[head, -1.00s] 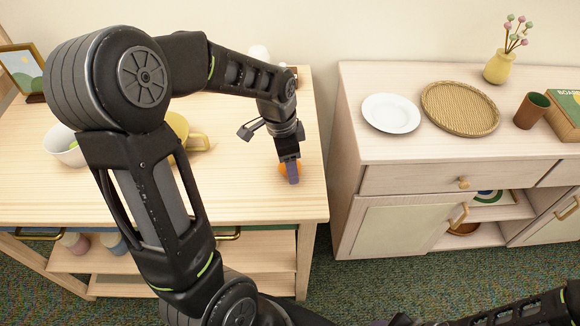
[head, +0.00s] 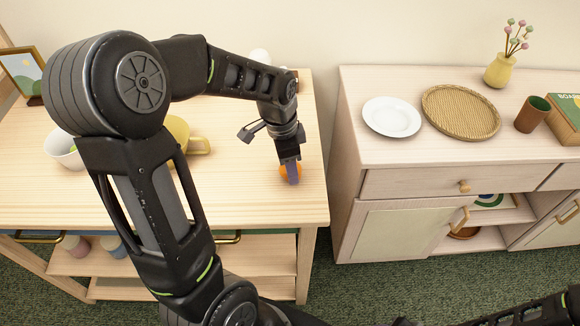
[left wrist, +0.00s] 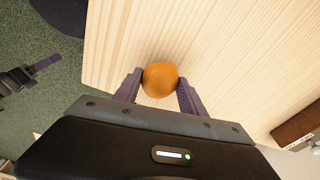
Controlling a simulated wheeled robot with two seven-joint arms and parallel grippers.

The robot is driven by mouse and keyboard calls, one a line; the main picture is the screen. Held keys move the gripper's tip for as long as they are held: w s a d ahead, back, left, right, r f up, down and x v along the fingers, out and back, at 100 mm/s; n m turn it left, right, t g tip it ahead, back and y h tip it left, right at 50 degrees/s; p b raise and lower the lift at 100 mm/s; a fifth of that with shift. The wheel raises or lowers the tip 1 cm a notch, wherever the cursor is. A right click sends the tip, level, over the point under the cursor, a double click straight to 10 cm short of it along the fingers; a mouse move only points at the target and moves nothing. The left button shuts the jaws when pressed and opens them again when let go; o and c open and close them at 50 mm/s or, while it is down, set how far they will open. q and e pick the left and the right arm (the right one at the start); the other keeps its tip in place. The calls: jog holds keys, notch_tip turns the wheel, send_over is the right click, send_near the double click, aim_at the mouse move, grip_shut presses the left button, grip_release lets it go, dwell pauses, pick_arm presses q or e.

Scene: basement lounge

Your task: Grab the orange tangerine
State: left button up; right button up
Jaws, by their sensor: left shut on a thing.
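The orange tangerine (left wrist: 160,79) sits between the two purple fingers of my left gripper (left wrist: 158,92) in the left wrist view, with a finger against each side. In the head view, my left gripper (head: 290,174) points down at the right end of the light wooden table (head: 245,203). There the tangerine (head: 283,170) shows only as a bit of orange around the fingers, which hide most of it. It is at or very near the tabletop; I cannot tell if it touches.
A picture frame (head: 22,72) is at far left. Across a gap, a cabinet holds a white plate (head: 392,116), a woven tray (head: 461,110), a brown cup (head: 531,114) and a yellow vase (head: 499,71).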

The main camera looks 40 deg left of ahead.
pick_arm(q)
notch_tip(320, 180, up, 10)
jog(key=shift+f, duration=0.25)
jog(key=shift+r, duration=0.15)
dwell(0.5)
